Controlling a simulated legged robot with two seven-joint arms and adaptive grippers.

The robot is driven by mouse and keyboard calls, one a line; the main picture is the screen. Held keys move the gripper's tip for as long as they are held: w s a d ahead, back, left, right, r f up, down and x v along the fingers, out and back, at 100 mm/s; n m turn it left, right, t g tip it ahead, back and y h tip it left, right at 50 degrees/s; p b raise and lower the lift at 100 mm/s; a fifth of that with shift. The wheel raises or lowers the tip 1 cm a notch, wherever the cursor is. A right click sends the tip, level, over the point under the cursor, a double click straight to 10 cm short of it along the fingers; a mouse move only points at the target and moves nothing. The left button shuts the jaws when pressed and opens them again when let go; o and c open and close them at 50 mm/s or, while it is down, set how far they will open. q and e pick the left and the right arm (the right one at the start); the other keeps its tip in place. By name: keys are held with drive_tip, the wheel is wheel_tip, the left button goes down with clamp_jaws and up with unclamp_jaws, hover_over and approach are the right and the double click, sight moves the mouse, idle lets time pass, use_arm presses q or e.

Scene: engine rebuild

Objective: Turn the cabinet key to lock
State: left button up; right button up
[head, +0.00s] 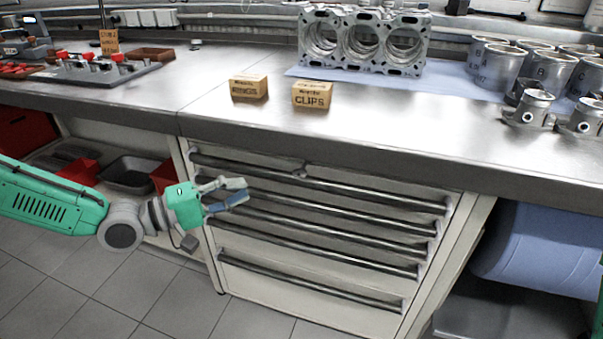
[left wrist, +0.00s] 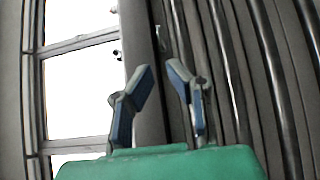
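The grey drawer cabinet (head: 240,276) stands under the workbench, with several drawers and long dark bar handles. A small light fitting (head: 301,171) sits at the middle of the top drawer's upper edge; it may be the lock with the key, but it is too small to tell. My left gripper (head: 246,190) is in front of the upper left drawers, left of and a little below that fitting. Its fingers are apart with nothing between them, as the left wrist view (left wrist: 158,69) also shows. My right gripper is not in view.
The bench top (head: 200,90) carries a RINGS box (head: 249,87), a CLIPS box (head: 312,95), an engine block (head: 362,42) and several metal cylinders. A blue drum-like thing (head: 540,250) is right of the cabinet. The drawer handles stick out near my left fingers.

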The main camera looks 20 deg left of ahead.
sight(300, 172)
use_arm(q)
drive_tip(key=b+x, duration=0.2)
drive_tip(key=x, duration=1)
drive_tip(key=shift+d+f+b, duration=0.15)
drive_tip(key=shift+d+b, duration=0.05)
drive_tip(key=shift+b, duration=0.1)
drive_tip(key=shift+w+d, duration=0.35)
drive_tip(key=shift+w, duration=0.05)
clamp_jaws()
